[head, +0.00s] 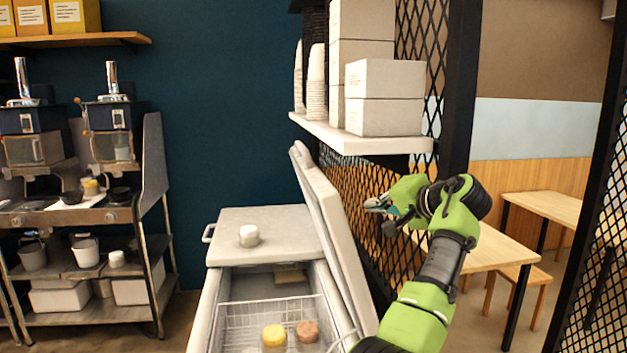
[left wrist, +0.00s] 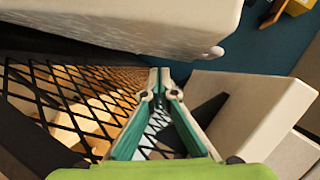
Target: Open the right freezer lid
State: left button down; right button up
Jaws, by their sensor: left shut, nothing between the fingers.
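The white chest freezer (head: 204,315) stands low in the middle of the head view. Its right lid (head: 335,235) is raised and tilted steeply beside the black mesh partition. The freezer opening below it is uncovered. The other lid (head: 275,228) lies flat and closed, with a small pale tub (head: 249,236) on it. My left gripper (head: 372,205) is to the right of the raised lid, in front of the mesh, and apart from the lid. In the left wrist view its teal fingers (left wrist: 158,76) meet at the tips with nothing between them. My right gripper is not in view.
A wire basket (head: 237,318) inside the freezer holds a yellow tub (head: 274,336) and a brown one (head: 307,332). A shelf (head: 350,140) with white boxes (head: 385,97) is above my gripper. A metal rack (head: 150,200) stands at left. Tables are behind the mesh.

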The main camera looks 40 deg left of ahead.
aim_at(315, 193)
pick_arm(q)
jog(key=s+r+n+g+y+p, duration=0.1)
jog(key=s+r+n+g+p, duration=0.3)
jog(key=r, duration=0.4)
jog(key=shift+m+g, duration=0.5)
jog(key=shift+g, duration=0.4)
jog(key=p+x, duration=0.1)
jog(key=x, duration=0.2)
jog(key=s+p+x, duration=0.1)
jog(key=x, duration=0.3)
jog(key=p+x, duration=0.1)
jog(key=x, duration=0.3)
jog(key=shift+s+a, duration=0.2)
jog(key=shift+s, duration=0.15)
jog(key=shift+s+a+f+p, duration=0.7)
jog(key=shift+s+a+f, duration=0.1)
jog(key=shift+s, duration=0.2)
jog(key=shift+s+a, duration=0.1)
jog(key=shift+f, duration=0.1)
